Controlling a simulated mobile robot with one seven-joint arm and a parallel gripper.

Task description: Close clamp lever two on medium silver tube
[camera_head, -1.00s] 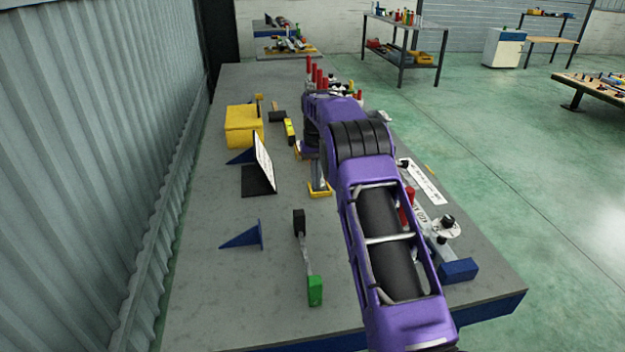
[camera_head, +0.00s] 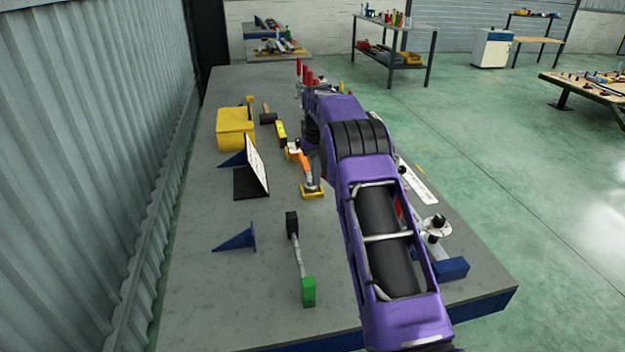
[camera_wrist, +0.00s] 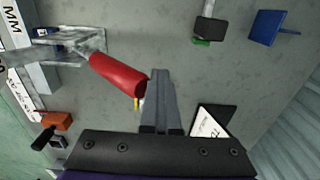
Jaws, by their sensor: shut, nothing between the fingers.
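In the wrist view a red clamp lever handle (camera_wrist: 118,74) runs out from a bright metal clamp (camera_wrist: 75,44), slanting toward my gripper. My gripper (camera_wrist: 160,74) is shut and empty, with its fingertips just to the right of the handle's free end. I cannot tell whether they touch. A pale silver bar (camera_wrist: 32,62), perhaps the medium silver tube, lies under and left of the clamp. In the head view my purple arm hides the gripper and most of this clamp; only a sliver of red (camera_head: 398,208) shows beside the arm.
Upright red handles (camera_head: 306,76) stand farther back. A yellow box (camera_head: 236,127), a dark stand with a white sheet (camera_head: 256,168), a blue bracket (camera_head: 238,240) and a green-ended hammer (camera_head: 308,291) lie left of my arm. Bare tabletop (camera_head: 200,310) is at the front left.

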